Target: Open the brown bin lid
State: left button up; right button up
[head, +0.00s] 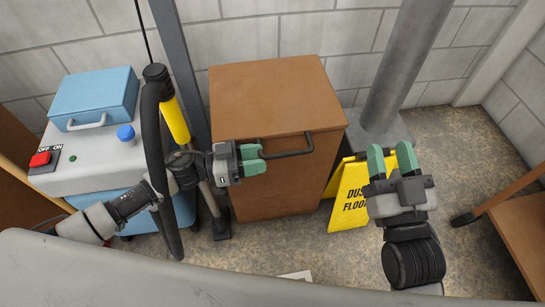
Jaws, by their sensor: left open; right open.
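The brown bin (272,190) stands against the wall in the middle of the head view. Its flat brown lid (265,95) looks shut. A dark bar handle (312,147) sticks out from the lid's front edge. My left gripper (262,160) is in front of the bin at the left end of the handle, its green fingers open. I cannot tell whether they touch the handle. My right gripper (392,160) is open and empty to the right of the bin, in front of a yellow floor sign.
A grey machine (90,160) with a red switch and a blue case (95,95) stands left. The yellow sign (350,190) is close to the bin's right side. A grey pipe (405,60) rises behind it. A wooden bench (520,220) is at the right edge.

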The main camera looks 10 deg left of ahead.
aim_at(273, 154)
pick_arm(q)
jog(key=shift+b+x, duration=0.3)
jog(key=shift+x, duration=1.75)
pick_arm(e)
jog(key=shift+s+a+r+t+y, duration=0.1)
jog(key=shift+s+r+t+y, duration=0.2)
jog(key=shift+r+t, duration=0.3)
jog(key=shift+s+r+t+y, duration=0.2)
jog(key=shift+s+r+t, duration=0.05)
jog(key=shift+r+t, duration=0.35)
pick_arm(q)
grip_shut()
